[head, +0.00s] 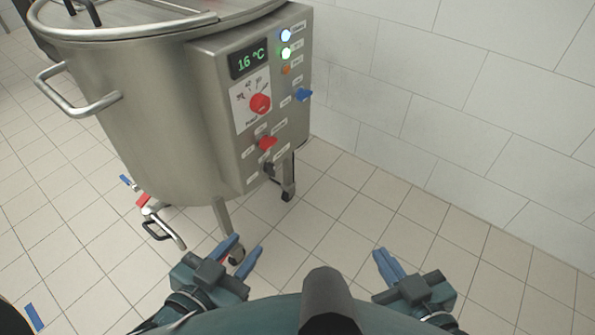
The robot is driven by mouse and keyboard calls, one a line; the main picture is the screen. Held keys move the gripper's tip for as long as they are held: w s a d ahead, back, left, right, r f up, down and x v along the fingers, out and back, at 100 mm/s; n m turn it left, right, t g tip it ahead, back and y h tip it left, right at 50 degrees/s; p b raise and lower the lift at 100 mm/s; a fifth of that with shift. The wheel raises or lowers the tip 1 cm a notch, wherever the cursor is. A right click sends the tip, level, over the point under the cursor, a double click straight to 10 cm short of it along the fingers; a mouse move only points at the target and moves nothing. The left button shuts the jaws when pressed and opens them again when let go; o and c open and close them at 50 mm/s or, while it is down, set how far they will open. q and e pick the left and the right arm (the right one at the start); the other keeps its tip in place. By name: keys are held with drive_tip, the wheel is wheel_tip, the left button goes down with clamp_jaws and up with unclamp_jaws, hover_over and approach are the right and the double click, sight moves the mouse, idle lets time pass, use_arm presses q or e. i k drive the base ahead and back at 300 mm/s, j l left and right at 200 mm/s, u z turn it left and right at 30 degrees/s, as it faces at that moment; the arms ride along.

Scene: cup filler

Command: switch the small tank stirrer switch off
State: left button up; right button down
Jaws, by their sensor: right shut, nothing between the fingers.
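The small steel tank (150,130) stands on legs at the upper left. Its control box (225,110) faces me with a display (248,62) reading 16 °C. On the panel are a red dial (260,104), a blue switch (304,95), a red switch (267,143) and a dark switch (269,168). Their labels are too small to read, so I cannot tell which is the stirrer's. My right gripper (384,266) is shut and empty, further right. Neither touches the panel.
Lit lamps, one whitish (286,35) and one green (286,53), and an orange lamp (286,70) sit on the panel. A side handle (82,104) and a low outlet valve (150,208) stick out. A white tiled wall (440,90) stands behind; the floor (400,225) at right is clear.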

sight(269, 167)
drive_tip(key=l+u, duration=0.25)
drive_tip(key=l, duration=1.7)
drive_tip(key=i+j, duration=0.15)
drive_tip(key=j, duration=0.1)
